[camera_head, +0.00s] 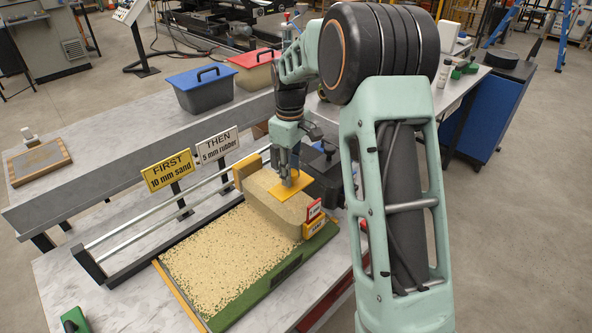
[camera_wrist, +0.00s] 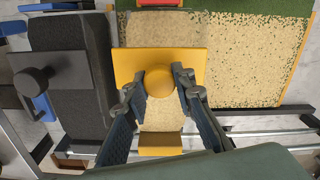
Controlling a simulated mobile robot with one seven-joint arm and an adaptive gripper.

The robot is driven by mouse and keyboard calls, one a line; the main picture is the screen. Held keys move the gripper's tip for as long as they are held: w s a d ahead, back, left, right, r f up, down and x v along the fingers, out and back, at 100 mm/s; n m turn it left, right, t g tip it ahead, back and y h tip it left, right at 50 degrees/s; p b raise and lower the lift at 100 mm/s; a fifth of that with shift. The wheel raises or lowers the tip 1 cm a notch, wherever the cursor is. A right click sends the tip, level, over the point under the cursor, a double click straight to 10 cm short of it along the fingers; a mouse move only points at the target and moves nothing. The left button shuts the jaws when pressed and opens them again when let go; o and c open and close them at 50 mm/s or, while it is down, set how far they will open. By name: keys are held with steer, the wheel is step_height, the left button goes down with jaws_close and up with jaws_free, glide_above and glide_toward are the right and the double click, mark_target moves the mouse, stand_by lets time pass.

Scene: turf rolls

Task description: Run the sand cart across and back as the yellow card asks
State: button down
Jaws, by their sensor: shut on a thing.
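The sand cart (camera_head: 270,203) is a sand-filled block with a yellow plate (camera_head: 283,192) and round knob on top. It stands at the right end of the turf bed (camera_head: 205,262). My gripper (camera_head: 291,178) is shut on the yellow knob (camera_wrist: 159,81), seen between the fingers in the wrist view. Speckled sand covers most of the bed, with green showing through and a green edge strip. The yellow card (camera_head: 169,170) reads "FIRST 10 mm sand". The white card (camera_head: 217,145) reads "THEN 5 mm rubber".
A dark cart (camera_wrist: 63,85) with a black knob stands beside the sand cart. Metal rails (camera_head: 150,213) run along the bed's far side. Bins with blue (camera_head: 199,76) and red (camera_head: 256,58) lids stand behind. Space above the bed left of the cart is clear.

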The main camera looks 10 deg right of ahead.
steer(key=s+a+b, duration=0.1)
steer(key=s+a, duration=0.7)
steer(key=a, duration=0.3)
steer(key=s+a, duration=0.7)
steer(key=a, duration=0.5)
steer(key=s+a+b, duration=0.1)
steer(key=s+a, duration=0.7)
steer(key=a, duration=0.4)
steer(key=shift+s+a+b, duration=0.25)
steer(key=shift+s+b, duration=0.05)
steer(key=shift+s, duration=0.05)
steer(key=shift+a+r, duration=0.1)
steer(key=c, duration=1.6)
jaws_free()
steer(key=shift+s+a, duration=0.1)
step_height(320, 180, up, 12)
steer(key=shift+f, duration=0.1)
